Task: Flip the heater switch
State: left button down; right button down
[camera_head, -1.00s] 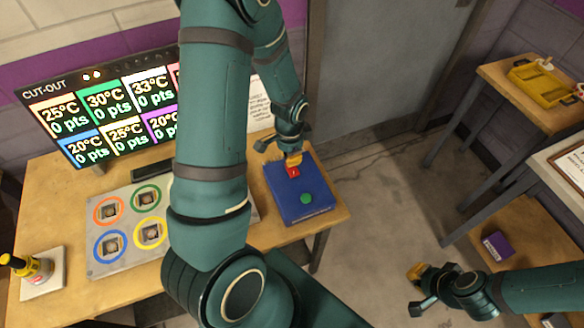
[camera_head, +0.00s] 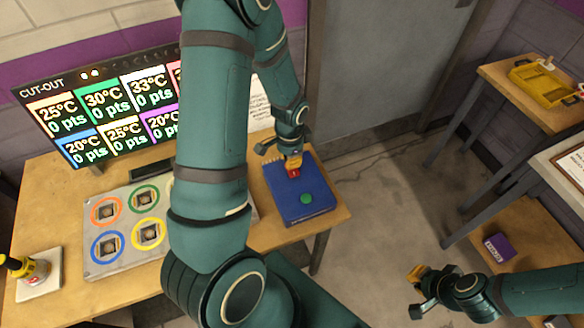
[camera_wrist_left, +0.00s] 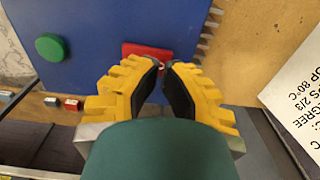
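In the left wrist view, the yellow fingertips (camera_wrist_left: 165,66) nearly meet at the edge of the red switch (camera_wrist_left: 147,52). The green button (camera_wrist_left: 51,47) is to the left. My right gripper (camera_head: 417,290) is open and empty over the floor.
A lit "CUT-OUT" display (camera_head: 110,110) stands at the table's back. A grey panel (camera_head: 104,258) with coloured rings lies left of my left arm. Another table with a yellow tray (camera_head: 545,86) is at right.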

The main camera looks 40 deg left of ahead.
pick_arm(q)
jog(key=shift+f+b, duration=0.6)
jog(key=shift+f, duration=0.2)
jog(key=shift+r, duration=0.2)
jog(key=shift+r+p, duration=2.65)
jog(key=shift+r, duration=0.75)
